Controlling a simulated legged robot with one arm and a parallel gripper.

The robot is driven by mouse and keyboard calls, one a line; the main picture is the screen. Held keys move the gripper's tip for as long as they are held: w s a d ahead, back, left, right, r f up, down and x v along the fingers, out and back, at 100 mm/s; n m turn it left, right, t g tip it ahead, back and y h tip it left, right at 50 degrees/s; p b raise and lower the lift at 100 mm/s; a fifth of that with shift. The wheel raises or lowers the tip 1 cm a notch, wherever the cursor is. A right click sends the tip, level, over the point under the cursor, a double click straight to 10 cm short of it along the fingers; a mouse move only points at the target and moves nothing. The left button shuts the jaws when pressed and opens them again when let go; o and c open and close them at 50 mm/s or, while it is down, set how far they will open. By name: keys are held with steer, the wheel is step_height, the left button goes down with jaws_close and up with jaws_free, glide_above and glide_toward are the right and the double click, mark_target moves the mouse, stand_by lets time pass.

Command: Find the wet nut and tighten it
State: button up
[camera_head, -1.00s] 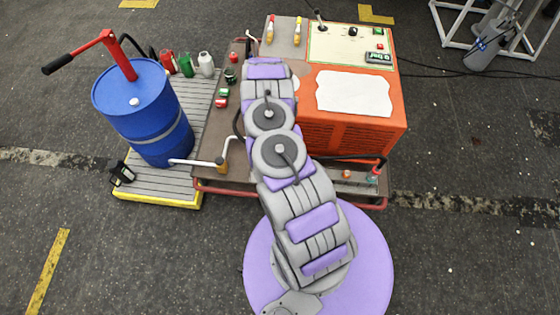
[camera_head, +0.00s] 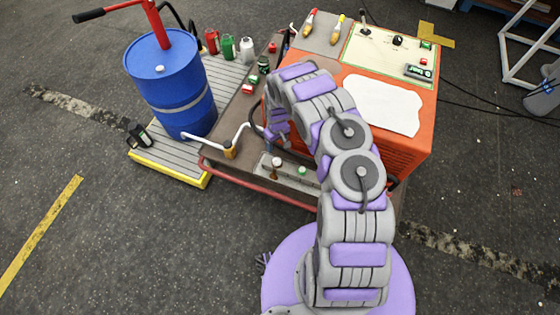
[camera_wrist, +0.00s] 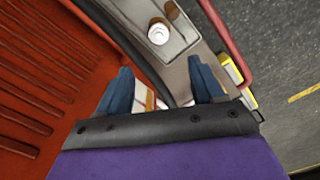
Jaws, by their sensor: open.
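My gripper (camera_head: 277,138) hangs at the left side of the orange machine (camera_head: 385,145), above its brown base. In the wrist view my gripper (camera_wrist: 158,66) is open, with two dark blue fingers apart. Beyond the fingertips is a grey metal plate (camera_wrist: 185,45) with a round white-topped fitting (camera_wrist: 158,32) and a brownish fitting beside it. In the head view the plate (camera_head: 268,162) carries a brown-topped fitting (camera_head: 277,166) and a green-topped one (camera_head: 302,171). A white and orange part shows between the fingers, partly hidden. No wetness or nut can be made out clearly.
A blue drum (camera_head: 172,85) stands on a yellow-edged pallet (camera_head: 170,164) at the left, with several bottles behind. A white crank handle (camera_head: 236,140) and red rail (camera_head: 258,187) are close to the gripper. Orange louvres (camera_wrist: 45,75) fill the wrist view's left. Floor in front is open.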

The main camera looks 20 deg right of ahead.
mark_target(277, 161)
step_height(277, 161, down, 14)
steer(key=b, duration=0.4)
steer(key=shift+s+a, duration=0.1)
steer(key=shift+d+f, duration=0.25)
steer(key=shift+f, duration=0.2)
steer(key=shift+a, duration=0.15)
steer(key=c, duration=1.1)
